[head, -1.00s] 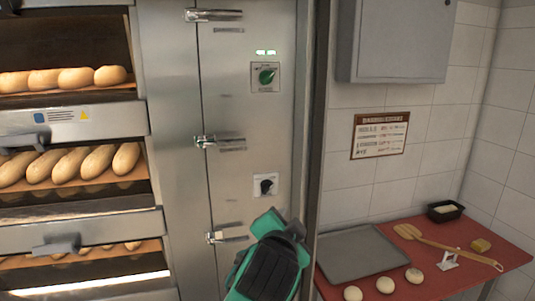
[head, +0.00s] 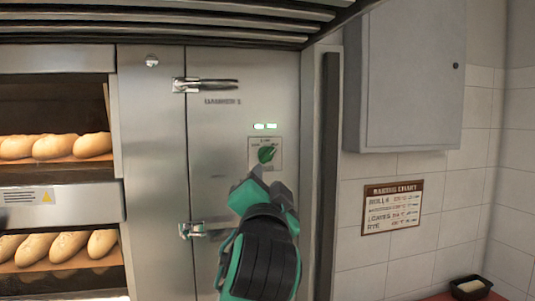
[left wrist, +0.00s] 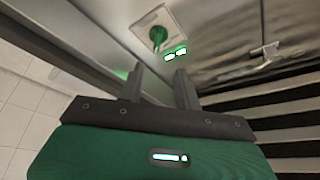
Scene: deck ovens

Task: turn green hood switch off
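The green hood switch (head: 266,154) is a round knob on a pale square plate on the steel cabinet front, with two lit green lamps (head: 265,126) above it. Its pointer looks tilted. The knob also shows in the left wrist view (left wrist: 158,36), beyond my fingertips. My left gripper (head: 254,182) is just below the switch plate in the head view, apart from the knob as far as I can tell. In the left wrist view its two fingers (left wrist: 158,75) are parted with nothing between them. My right gripper is not in view.
Deck ovens with loaves (head: 58,147) stand at the left. Door handles (head: 205,85) stick out from the cabinet. A slatted hood (head: 200,22) hangs overhead. A grey wall box (head: 405,80), a baking chart (head: 391,206) and a dark tin (head: 470,287) are at the right.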

